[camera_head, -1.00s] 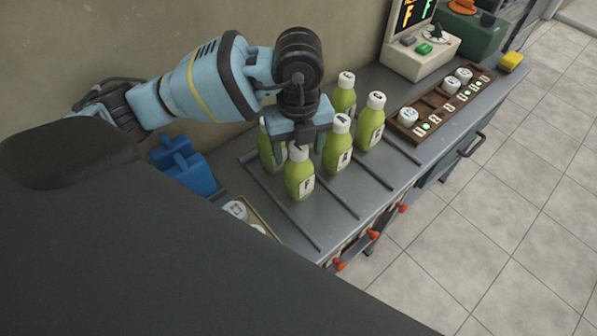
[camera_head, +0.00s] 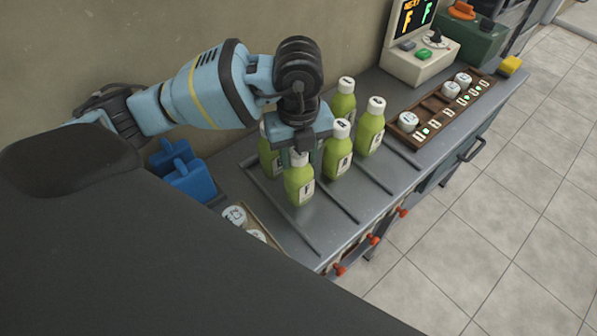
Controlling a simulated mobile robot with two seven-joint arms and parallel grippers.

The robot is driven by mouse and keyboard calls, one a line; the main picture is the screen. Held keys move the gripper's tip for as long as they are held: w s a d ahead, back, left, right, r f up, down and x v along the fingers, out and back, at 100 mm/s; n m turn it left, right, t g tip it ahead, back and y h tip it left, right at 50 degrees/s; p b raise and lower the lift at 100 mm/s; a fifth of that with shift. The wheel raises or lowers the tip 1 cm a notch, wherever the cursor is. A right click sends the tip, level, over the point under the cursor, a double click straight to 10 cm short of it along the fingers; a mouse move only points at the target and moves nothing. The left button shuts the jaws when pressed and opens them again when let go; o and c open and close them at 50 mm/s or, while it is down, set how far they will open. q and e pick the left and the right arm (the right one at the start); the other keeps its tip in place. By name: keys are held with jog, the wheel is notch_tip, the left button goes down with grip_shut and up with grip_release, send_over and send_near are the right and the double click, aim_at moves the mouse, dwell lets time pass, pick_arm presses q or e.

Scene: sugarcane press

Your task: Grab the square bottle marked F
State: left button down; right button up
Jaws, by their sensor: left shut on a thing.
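Several green bottles with white caps stand on the grey bench. The square bottle marked F (camera_head: 299,184) is the front one, upright, with its label facing me; the letter is hard to read now. My left gripper (camera_head: 299,155) points down over it and is shut on its top, hiding most of the cap. One bottle (camera_head: 338,155) stands close on the right of the gripper. Another bottle (camera_head: 268,152) is partly hidden behind the gripper on the left. Two more bottles stand behind, one (camera_head: 370,133) at the right and one (camera_head: 343,103) further back. My right gripper is not in view.
Thin dark rails (camera_head: 340,200) divide the bench top. A brown rack (camera_head: 440,107) with white caps and green lights lies at the right, below a display box (camera_head: 420,60) showing F. Blue blocks (camera_head: 185,172) and a tray of white caps (camera_head: 250,216) are at the left.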

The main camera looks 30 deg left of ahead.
pick_arm(q)
jog(key=shift+r, duration=0.15)
